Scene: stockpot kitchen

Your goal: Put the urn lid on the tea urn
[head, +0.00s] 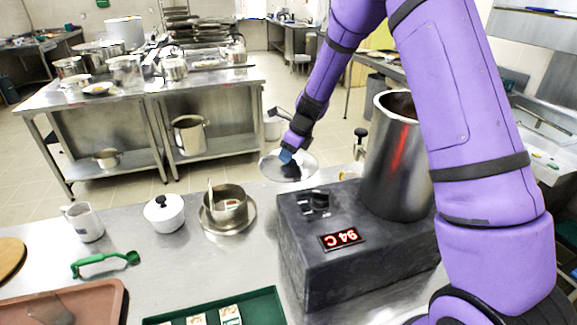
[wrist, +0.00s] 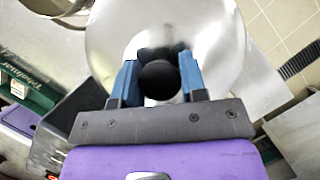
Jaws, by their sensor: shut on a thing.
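The urn lid (head: 305,163) is a round, shiny metal disc with a black knob. My gripper (head: 287,157) is shut on that knob and holds the lid left of the tea urn, near the counter's far edge. In the wrist view the blue fingertips (wrist: 158,82) sit on both sides of the black knob, with the lid (wrist: 205,35) spread out beyond it. The tea urn (head: 385,170) is a tall steel cylinder standing on a dark block base with a red "94 C" display. Its top is open, and the inside looks brown. My arm hides part of its right side.
A steel pot on a saucer-like plate (head: 247,222), a white lidded pot (head: 164,218), a white jug (head: 83,225) and a green utensil (head: 105,262) stand or lie on the counter. A green tray (head: 265,305) is in front. A black knob (head: 360,134) shows beside the urn.

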